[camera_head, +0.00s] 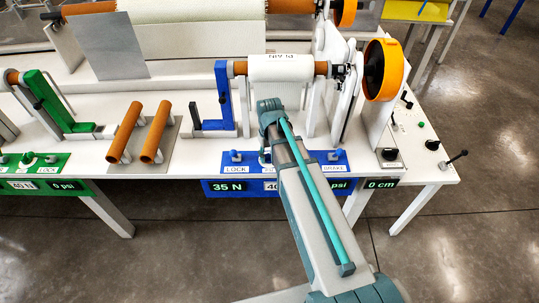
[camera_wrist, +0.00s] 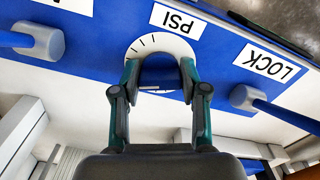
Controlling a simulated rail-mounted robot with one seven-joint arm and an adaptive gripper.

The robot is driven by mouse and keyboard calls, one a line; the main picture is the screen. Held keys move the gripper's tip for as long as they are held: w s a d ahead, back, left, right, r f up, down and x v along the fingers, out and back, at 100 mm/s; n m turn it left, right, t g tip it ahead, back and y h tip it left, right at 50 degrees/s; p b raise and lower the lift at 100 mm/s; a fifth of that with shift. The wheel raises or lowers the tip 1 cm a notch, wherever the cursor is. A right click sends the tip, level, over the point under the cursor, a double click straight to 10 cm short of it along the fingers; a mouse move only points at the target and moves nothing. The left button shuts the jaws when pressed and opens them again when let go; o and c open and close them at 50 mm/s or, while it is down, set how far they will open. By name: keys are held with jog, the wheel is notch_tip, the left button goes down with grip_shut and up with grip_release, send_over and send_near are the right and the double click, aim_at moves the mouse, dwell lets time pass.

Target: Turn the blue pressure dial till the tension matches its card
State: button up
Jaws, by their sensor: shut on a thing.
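The blue pressure dial (camera_wrist: 158,72) sits on a white scale disc with black ticks, beside a PSI label (camera_wrist: 174,20) in the wrist view. My gripper (camera_wrist: 160,82) is shut on the dial, one finger on each side. In the head view my arm hides the dial and most of my gripper. The blue panel's tension display (camera_head: 227,187) reads 35 N. The card (camera_head: 269,186) beside it starts with 40; its rest is hidden behind my arm. The psi display (camera_head: 341,184) shows only its unit, the number being hidden.
The LOCK lever (camera_wrist: 252,97) and another blue lever (camera_wrist: 40,42) flank the dial. A 0 cm display (camera_head: 380,184) is at the right. A green panel (camera_head: 40,162) and orange rollers (camera_head: 155,132) stand left. An orange wheel (camera_head: 384,69) stands behind right.

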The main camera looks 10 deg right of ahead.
aim_at(270, 155)
jog(key=o, duration=1.1)
jog(key=shift+o, duration=0.2)
jog(key=shift+r, duration=0.1)
notch_tip(270, 155, up, 12)
dwell(0.3)
jog(key=s+a+f+m+g+p, duration=0.1)
jog(key=s+f+g, duration=0.2)
jog(key=s+f, duration=1.15)
jog(key=s+f+m+g+p, duration=0.1)
jog(key=s+f+g+p, duration=0.1)
jog(key=s+f, duration=1.3)
jog(key=s+f+g+b, duration=0.1)
jog(key=s+f+b, duration=0.2)
jog(key=s+f, duration=0.8)
jog(key=shift+s+d+f+g, duration=0.25)
jog(key=shift+s+d+g, duration=0.1)
jog(key=shift+d+g, duration=0.1)
